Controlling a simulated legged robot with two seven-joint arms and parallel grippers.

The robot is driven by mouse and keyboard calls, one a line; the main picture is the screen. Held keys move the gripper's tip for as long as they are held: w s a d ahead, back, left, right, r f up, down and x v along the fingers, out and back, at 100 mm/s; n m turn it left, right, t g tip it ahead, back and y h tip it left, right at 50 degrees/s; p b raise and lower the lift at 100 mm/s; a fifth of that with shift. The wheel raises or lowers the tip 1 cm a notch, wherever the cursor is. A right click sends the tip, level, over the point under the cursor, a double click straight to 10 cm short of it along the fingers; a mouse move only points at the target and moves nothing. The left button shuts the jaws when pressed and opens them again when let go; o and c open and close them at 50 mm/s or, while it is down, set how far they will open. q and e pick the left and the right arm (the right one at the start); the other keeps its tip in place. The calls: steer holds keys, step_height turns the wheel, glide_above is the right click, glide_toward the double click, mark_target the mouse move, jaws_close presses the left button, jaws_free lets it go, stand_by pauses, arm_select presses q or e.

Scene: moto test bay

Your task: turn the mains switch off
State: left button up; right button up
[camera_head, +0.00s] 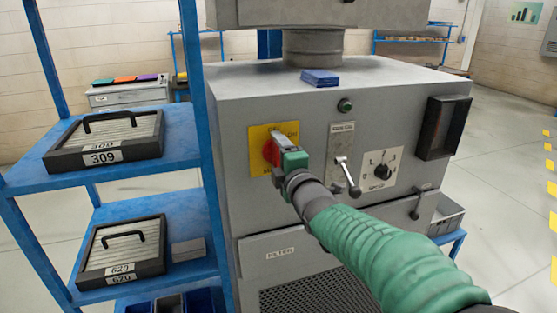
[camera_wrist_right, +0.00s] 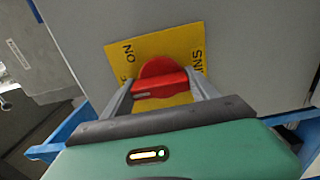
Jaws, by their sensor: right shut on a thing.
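The mains switch is a red rotary knob (camera_head: 268,152) on a yellow plate (camera_head: 258,132) on the front of the grey machine cabinet. In the right wrist view the red knob (camera_wrist_right: 160,82) sits between the two fingers, and the yellow plate (camera_wrist_right: 182,48) behind it shows "ON" and part of another word. My right gripper (camera_head: 276,156) is shut on the knob, its green and grey body hiding much of it in the head view. The plate looks tilted in the right wrist view. My left gripper is not in view.
Right of the switch are a lever (camera_head: 346,178), a round dial (camera_head: 381,171) and a dark framed box (camera_head: 442,128). A blue shelf rack (camera_head: 180,150) with cases labelled 309 and 620 stands close on the left. A blue block (camera_head: 320,77) lies on the cabinet top.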

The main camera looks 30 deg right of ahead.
steer(key=shift+a+f, duration=0.1)
steer(key=shift+f, duration=0.35)
steer(key=o, duration=1.4)
steer(key=shift+r, duration=0.15)
steer(key=shift+c, duration=0.2)
steer(key=shift+r, duration=0.1)
